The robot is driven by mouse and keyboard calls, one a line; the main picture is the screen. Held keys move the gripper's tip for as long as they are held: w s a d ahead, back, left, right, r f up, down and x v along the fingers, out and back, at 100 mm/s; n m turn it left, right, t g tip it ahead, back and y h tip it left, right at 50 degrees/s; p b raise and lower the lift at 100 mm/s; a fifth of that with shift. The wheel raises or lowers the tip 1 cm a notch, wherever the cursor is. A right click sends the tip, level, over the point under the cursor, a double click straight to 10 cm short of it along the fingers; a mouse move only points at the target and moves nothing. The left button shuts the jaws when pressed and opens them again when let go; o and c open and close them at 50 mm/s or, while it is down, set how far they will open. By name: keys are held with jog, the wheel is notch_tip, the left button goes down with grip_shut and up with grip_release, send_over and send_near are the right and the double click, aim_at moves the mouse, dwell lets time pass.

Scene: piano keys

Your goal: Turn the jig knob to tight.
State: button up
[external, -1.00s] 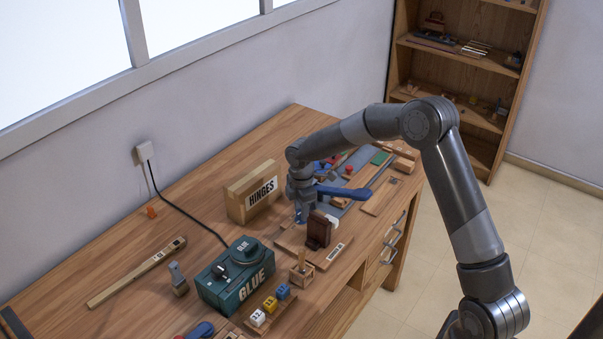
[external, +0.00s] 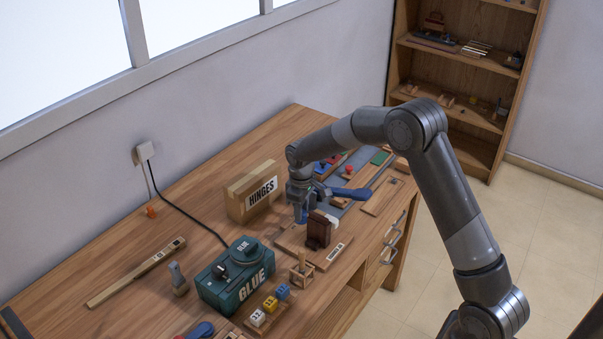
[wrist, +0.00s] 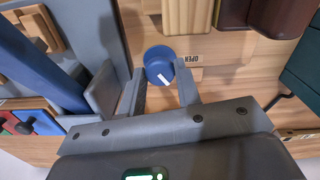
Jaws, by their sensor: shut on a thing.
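The blue round knob (wrist: 159,65) with a white pointer line shows between my fingertips in the wrist view. My gripper (wrist: 164,92) is shut on it, one finger on each side. The white line slants toward the lower right of that view. An upside-down label reading OPEN (wrist: 202,57) lies just right of the knob. In the external view my gripper (external: 301,213) points down beside a dark brown block (external: 318,230) on a wooden board (external: 336,252). The knob is mostly hidden there by my fingers. I see no readable "tight" mark.
The HINGES box (external: 252,192) stands close behind my gripper. A blue bar (external: 352,193) lies just to its right. The green GLUE box (external: 236,280) and several numbered cubes (external: 270,304) are nearer the front.

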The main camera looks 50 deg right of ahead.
jog(key=m, duration=0.5)
jog(key=shift+m, duration=0.3)
dwell(0.5)
jog(key=o, duration=1)
jog(key=shift+c, duration=0.2)
notch_tip(320, 180, up, 11)
